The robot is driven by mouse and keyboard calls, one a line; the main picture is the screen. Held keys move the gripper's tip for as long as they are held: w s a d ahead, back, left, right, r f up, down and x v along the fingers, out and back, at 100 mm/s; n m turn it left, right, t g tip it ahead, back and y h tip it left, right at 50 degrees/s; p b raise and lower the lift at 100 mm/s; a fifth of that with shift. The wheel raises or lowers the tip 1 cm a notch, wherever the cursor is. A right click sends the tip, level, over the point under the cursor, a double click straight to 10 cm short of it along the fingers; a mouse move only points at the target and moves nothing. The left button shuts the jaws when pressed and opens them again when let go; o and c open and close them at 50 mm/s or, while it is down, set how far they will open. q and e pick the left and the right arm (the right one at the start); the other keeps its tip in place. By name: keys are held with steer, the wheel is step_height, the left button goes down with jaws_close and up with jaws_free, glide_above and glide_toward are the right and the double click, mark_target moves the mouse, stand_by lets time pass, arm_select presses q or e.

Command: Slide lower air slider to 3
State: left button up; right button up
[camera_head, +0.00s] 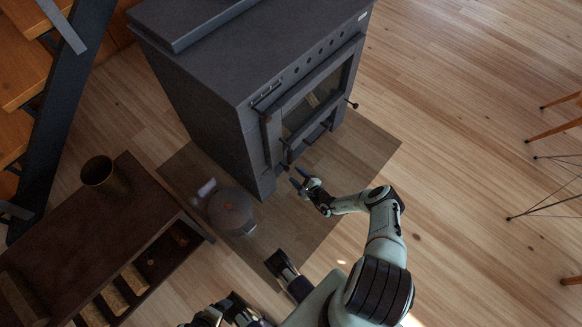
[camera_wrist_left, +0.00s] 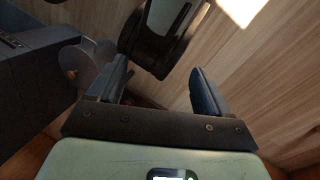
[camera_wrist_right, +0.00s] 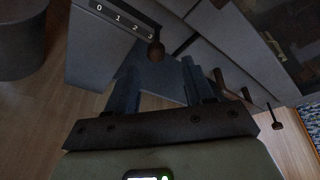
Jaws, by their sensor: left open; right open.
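The dark grey stove (camera_head: 205,75) stands at the top centre of the head view. In the right wrist view, a scale plate (camera_wrist_right: 122,18) on it reads 0, 1, 2, 3. A dark round slider knob (camera_wrist_right: 156,50) sits at the 3 end of that scale. My right gripper (camera_head: 299,178) is open and empty in front of the lower stove front. In its wrist view the knob appears just beyond and between the fingertips; I cannot tell whether they touch. My left gripper (camera_wrist_left: 160,72) is open and empty, away from the stove.
A lidded pot (camera_head: 231,209) stands on the floor mat (camera_head: 345,165) beside the stove. A dark bench (camera_head: 75,225) with a brass cup (camera_head: 100,173) is at left. Stairs rise at upper left. Open wooden floor (camera_head: 460,130) lies to the right.

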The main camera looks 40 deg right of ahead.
arm_select(q)
steer(key=shift+s+d+r+g+p, duration=0.3)
steer(key=shift+s+r, duration=0.3)
steer(key=shift+s, duration=0.15)
steer(key=shift+s+d+r+g+p, duration=0.2)
steer(key=shift+s+d+r+p, duration=0.1)
steer(key=shift+s+r, duration=0.35)
arm_select(e)
steer(key=shift+v, duration=2.35)
arm_select(q)
steer(key=shift+f, duration=0.1)
